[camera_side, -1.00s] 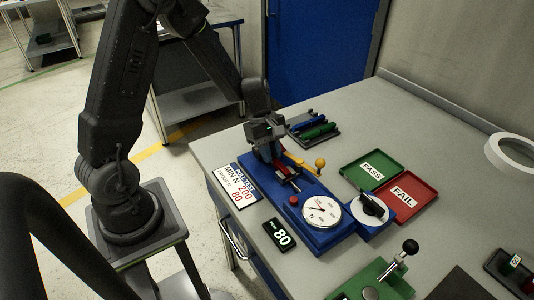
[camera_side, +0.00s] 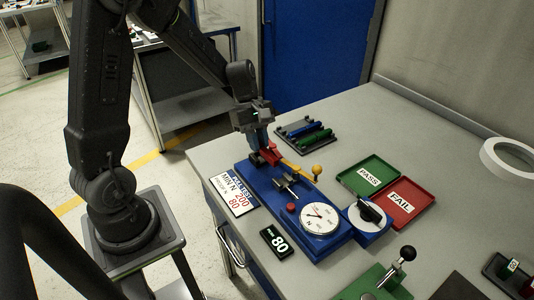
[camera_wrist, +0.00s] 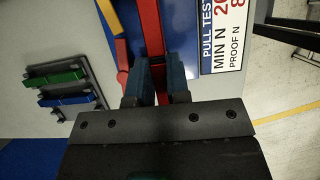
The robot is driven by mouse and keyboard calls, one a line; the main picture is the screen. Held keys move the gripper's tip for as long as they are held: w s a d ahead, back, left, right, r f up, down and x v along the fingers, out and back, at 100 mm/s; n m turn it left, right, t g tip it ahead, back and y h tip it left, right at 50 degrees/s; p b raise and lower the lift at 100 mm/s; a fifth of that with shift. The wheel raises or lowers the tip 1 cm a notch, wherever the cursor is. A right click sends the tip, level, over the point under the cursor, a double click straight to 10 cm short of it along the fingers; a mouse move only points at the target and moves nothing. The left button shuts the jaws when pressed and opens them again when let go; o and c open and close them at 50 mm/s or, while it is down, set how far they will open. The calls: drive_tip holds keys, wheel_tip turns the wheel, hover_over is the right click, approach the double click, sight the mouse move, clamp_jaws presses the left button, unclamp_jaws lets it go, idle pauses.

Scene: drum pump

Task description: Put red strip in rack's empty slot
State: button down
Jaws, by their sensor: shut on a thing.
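My gripper (camera_side: 262,146) is shut on the red strip (camera_side: 271,154), held above the back end of the blue pull tester (camera_side: 262,180). In the wrist view, the red strip (camera_wrist: 151,30) runs upward from between my fingertips (camera_wrist: 157,88). The dark rack (camera_side: 326,146) stands on the bench behind and to the right of my gripper. It holds a blue strip (camera_side: 303,127) and a green strip (camera_side: 316,138). The rack also shows in the wrist view, at left, with its green strip (camera_wrist: 56,77) and blue strip (camera_wrist: 66,100). I cannot tell exactly which slot is empty.
Green PASS (camera_side: 369,176) and red FAIL (camera_side: 406,202) trays lie to the right. Bare bench separates rack and trays.

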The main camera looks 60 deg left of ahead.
drive_tip(key=shift+s+a+r, duration=2.5)
drive_tip(key=shift+a+r, duration=1.3)
drive_tip(key=shift+r, duration=0.45)
drive_tip(key=n+t+y, duration=0.5)
drive_tip(key=n, duration=1.3)
hover_over(295, 127)
drive_tip(key=s, duration=0.1)
drive_tip(key=shift+s+f, duration=0.15)
drive_tip(key=shift+f, duration=5.8)
drive_tip(key=shift+f+g, duration=0.15)
drive_tip(key=shift+g, duration=0.15)
drive_tip(key=shift+f, duration=0.35)
drive_tip(key=shift+f, duration=1.5)
